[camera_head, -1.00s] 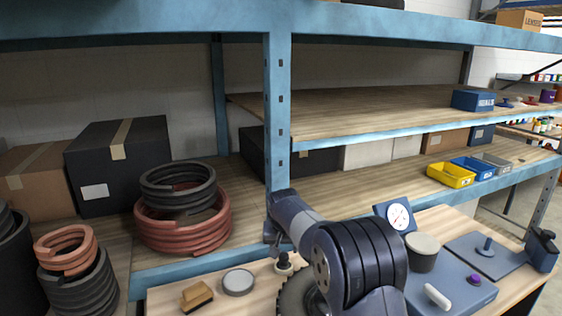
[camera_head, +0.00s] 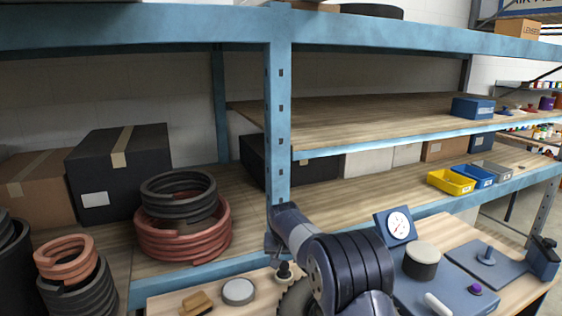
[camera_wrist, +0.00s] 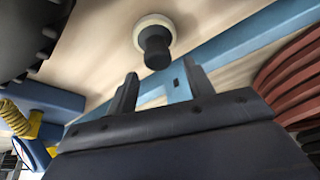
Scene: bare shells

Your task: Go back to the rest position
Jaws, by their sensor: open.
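My gripper (camera_wrist: 160,92) shows in the wrist view with its two dark fingers apart and nothing between them. Beyond the fingertips, a dark knob on a pale round base (camera_wrist: 155,38) stands on the wooden bench top; I cannot tell its exact distance from the fingers. In the head view the same knob (camera_head: 284,270) sits beside my arm, near the blue shelf upright. My arm reaches in from the bottom of the head view, and its gripper is hard to make out there.
A blue shelf upright (camera_head: 278,130) stands close to my arm. Red coils (camera_head: 182,240) lie on the shelf at left. A dial gauge (camera_head: 399,226), a pale-topped pot (camera_head: 421,262), a brown block (camera_head: 197,303) and a grey disc (camera_head: 238,292) are on the bench. A yellow bin (camera_head: 450,182) sits at right.

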